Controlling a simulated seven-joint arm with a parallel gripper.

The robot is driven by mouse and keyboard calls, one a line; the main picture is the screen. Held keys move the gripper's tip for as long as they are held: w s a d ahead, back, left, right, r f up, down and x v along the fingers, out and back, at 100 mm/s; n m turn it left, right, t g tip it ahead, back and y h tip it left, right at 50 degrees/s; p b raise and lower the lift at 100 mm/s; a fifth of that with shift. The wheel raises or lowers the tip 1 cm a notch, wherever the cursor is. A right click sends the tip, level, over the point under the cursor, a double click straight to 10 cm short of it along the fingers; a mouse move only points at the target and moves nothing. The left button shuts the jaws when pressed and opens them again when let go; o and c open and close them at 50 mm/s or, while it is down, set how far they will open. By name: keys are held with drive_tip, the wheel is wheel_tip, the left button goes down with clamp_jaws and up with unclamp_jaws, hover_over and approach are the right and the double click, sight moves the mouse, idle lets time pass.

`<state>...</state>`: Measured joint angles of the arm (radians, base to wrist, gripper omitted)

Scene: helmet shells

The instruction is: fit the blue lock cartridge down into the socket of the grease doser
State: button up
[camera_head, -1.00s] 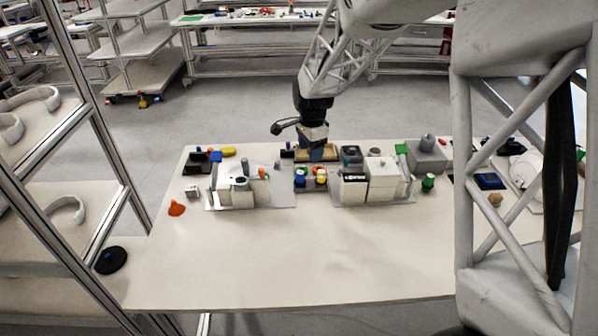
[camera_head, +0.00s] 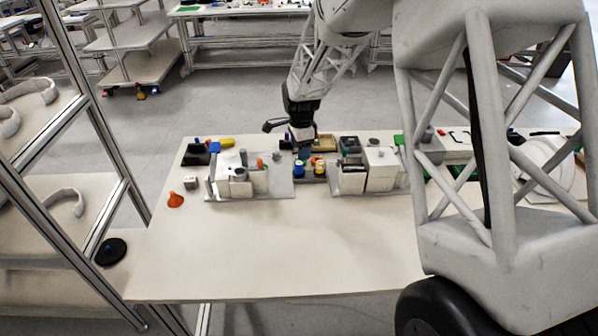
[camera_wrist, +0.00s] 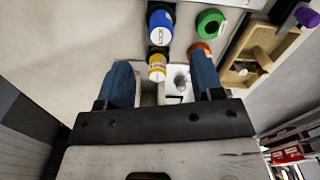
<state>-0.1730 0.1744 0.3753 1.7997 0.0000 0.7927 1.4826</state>
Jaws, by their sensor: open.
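The blue lock cartridge (camera_wrist: 161,27), with a blue cap and a white label, stands in a dark rack in the wrist view. In the head view it is the blue piece (camera_head: 299,170) at the rack's left. My gripper (camera_wrist: 163,82) is open and empty, its two blue fingers apart. The cartridge lies beyond the fingertips, outside the jaws. In the head view my gripper (camera_head: 303,151) hangs just behind the rack. Two white machines flank the rack, one left (camera_head: 238,183) and one right (camera_head: 380,168); I cannot tell which is the grease doser, nor make out its socket.
A yellow cartridge (camera_wrist: 157,68) stands beside the blue one, close to the gap between the fingers. A green ring-topped piece (camera_wrist: 210,22) and an orange-red one (camera_wrist: 200,49) are nearby. A wooden tray (camera_wrist: 246,42) lies to the right. The table's front (camera_head: 290,255) is clear.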

sight(300, 163)
drive_tip(key=shift+f, duration=0.65)
drive_tip(key=shift+w+a+f, duration=0.1)
drive_tip(key=shift+f, duration=2.5)
drive_tip(key=c, duration=1)
drive_tip(key=shift+r, duration=0.1)
